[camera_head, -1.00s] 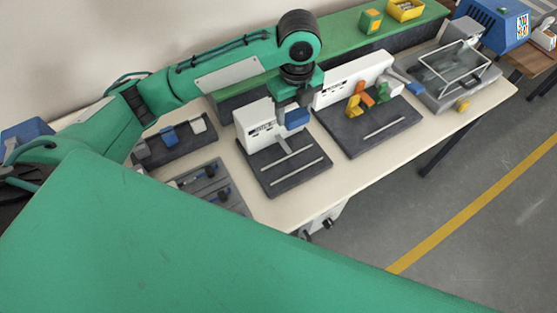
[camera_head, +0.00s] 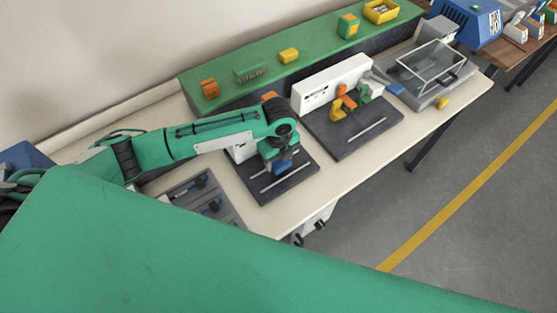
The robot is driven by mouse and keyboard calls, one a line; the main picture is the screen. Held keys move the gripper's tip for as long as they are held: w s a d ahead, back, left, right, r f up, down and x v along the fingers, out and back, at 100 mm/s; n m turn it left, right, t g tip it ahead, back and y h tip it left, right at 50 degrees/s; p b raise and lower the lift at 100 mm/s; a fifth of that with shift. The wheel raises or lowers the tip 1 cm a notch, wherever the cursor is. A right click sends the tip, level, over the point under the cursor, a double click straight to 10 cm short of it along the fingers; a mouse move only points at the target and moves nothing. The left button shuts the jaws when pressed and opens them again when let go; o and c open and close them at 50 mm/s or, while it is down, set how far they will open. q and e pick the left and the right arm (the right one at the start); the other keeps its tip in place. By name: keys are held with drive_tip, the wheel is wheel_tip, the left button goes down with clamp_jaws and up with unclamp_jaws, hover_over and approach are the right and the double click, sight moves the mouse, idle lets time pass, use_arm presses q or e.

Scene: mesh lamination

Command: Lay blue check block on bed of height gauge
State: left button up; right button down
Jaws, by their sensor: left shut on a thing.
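The blue check block (camera_head: 283,167) is in the jaws of my left gripper (camera_head: 280,160), which points down from the green arm. My left gripper is shut on it. Both are over the dark bed (camera_head: 262,194) of the height gauge, between its two light rails as seen from here. The block looks low over the bed; I cannot tell whether it touches. The gauge's white upright panel (camera_head: 242,152) is mostly hidden behind my arm. My right gripper is not in view.
To the right stands a second dark plate (camera_head: 345,146) with a white panel and orange, yellow and green parts. A clear-lidded grey box (camera_head: 425,72) is beyond it. A green shelf (camera_head: 220,82) with small blocks runs behind. A grey tray (camera_head: 222,212) lies left of the bed.

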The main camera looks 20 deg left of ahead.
sight(279, 160)
use_arm(q)
drive_tip(key=shift+f, duration=0.95)
drive_tip(key=o, duration=1)
drive_tip(key=shift+f, duration=0.1)
drive_tip(key=shift+c, duration=0.2)
drive_tip(key=shift+o, duration=0.3)
wheel_tip(279, 160, up, 12)
drive_tip(key=b, duration=0.2)
